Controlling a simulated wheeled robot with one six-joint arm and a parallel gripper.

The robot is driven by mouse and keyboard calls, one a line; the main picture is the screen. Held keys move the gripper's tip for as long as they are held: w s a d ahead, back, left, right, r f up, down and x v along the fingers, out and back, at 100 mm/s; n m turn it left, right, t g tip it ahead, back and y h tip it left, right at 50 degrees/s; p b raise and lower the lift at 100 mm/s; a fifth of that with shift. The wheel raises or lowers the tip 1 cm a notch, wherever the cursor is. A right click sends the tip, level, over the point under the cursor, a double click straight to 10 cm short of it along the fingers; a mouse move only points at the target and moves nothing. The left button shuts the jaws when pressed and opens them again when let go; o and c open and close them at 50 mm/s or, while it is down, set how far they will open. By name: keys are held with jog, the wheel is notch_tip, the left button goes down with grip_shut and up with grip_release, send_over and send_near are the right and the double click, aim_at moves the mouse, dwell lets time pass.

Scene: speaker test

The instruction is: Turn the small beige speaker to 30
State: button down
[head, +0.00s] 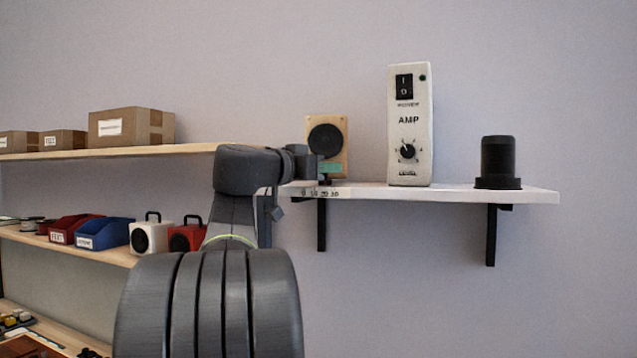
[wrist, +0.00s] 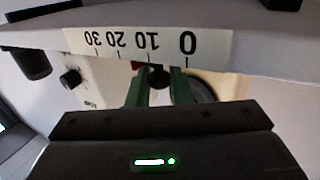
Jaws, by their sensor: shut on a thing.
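The small beige speaker (head: 327,122) stands upright at the left end of the wall shelf, its round dark cone facing front. My gripper (head: 331,168) is at its lower front, with green fingers across it. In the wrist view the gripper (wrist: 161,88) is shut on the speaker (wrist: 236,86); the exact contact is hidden. A small dark part (wrist: 158,75) shows between the fingers, beneath the scale's 10 area. The scale strip (head: 322,192) is on the shelf's front edge. It appears upside down in the wrist view (wrist: 215,45), reading 0, 10, 20, 30.
A white AMP box (head: 409,150) stands right of the speaker on the white shelf (head: 455,194). A black cylinder (head: 497,160) stands farther right. The shelf edge is close to my fingers. Wooden shelves (head: 100,153) with boxes and bins are at left.

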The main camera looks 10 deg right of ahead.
jog(key=shift+s+d+f+n+t+y+b, duration=0.2)
jog(key=shift+d+n+t+y+b, duration=0.45)
jog(key=shift+t, duration=0.25)
jog(key=shift+d+r+n+t+y+b, duration=0.2)
jog(key=shift+d+n+t+y+b, duration=0.1)
jog(key=shift+d+n+t+y, duration=0.15)
jog(key=shift+a, duration=0.1)
jog(key=c, duration=1.4)
grip_release()
jog(key=shift+o, duration=0.2)
jog(key=b+v, duration=0.3)
jog(key=v, duration=1)
jog(key=shift+s+a+b, duration=0.25)
jog(key=shift+a+b, duration=0.05)
jog(key=shift+b, duration=0.05)
jog(key=shift+f, duration=0.1)
